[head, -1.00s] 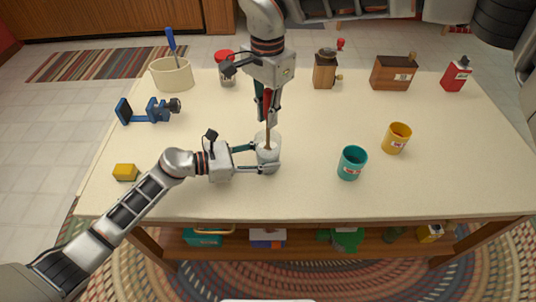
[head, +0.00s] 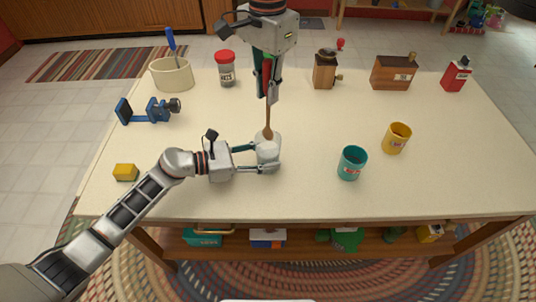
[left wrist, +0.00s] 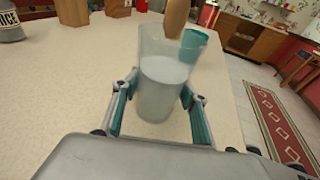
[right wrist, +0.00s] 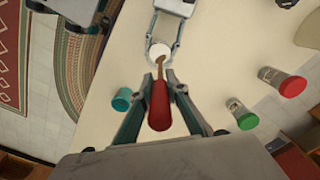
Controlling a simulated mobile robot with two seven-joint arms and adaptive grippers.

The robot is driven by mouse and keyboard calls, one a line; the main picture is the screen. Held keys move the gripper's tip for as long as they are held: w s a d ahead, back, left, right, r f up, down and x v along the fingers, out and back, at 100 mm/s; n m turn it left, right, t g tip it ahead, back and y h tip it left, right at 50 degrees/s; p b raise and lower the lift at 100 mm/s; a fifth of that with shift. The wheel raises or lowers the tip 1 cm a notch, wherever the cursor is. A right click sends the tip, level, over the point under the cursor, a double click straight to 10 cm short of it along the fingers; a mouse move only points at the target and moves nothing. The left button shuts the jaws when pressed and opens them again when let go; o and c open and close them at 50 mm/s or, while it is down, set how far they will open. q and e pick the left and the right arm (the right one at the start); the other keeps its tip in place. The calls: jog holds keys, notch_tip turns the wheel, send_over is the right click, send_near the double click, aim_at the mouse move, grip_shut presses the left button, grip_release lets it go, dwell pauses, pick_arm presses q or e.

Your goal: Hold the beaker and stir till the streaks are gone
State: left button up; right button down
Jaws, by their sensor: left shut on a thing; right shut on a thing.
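The clear beaker (head: 268,157) stands upright on the table with whitish liquid in it. My left gripper (head: 258,158) is shut around it from the left, a finger on each side. In the left wrist view the beaker (left wrist: 160,88) shows evenly pale liquid, with no streaks that I can make out. My right gripper (head: 266,88) is above, shut on the red handle of a wooden spoon (head: 267,118), which points down. The spoon's bowl (left wrist: 177,15) appears above the liquid, at the beaker's mouth. The red handle (right wrist: 160,108) sits between the right fingers.
A teal cup (head: 351,165) and a yellow cup (head: 396,138) stand to the right. A yellow block (head: 125,172), a blue clamp (head: 150,112) and a cream crock (head: 171,75) are left. A red-lidded jar (head: 226,70) and a grinder (head: 325,70) stand behind.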

aim_at(267, 76)
jog(key=shift+r, duration=1.65)
pick_arm(q)
jog(key=o, duration=1.1)
jog(key=shift+o, duration=0.2)
jog(key=v, duration=1.2)
jog(key=shift+r, duration=0.1)
jog(key=shift+s, duration=0.1)
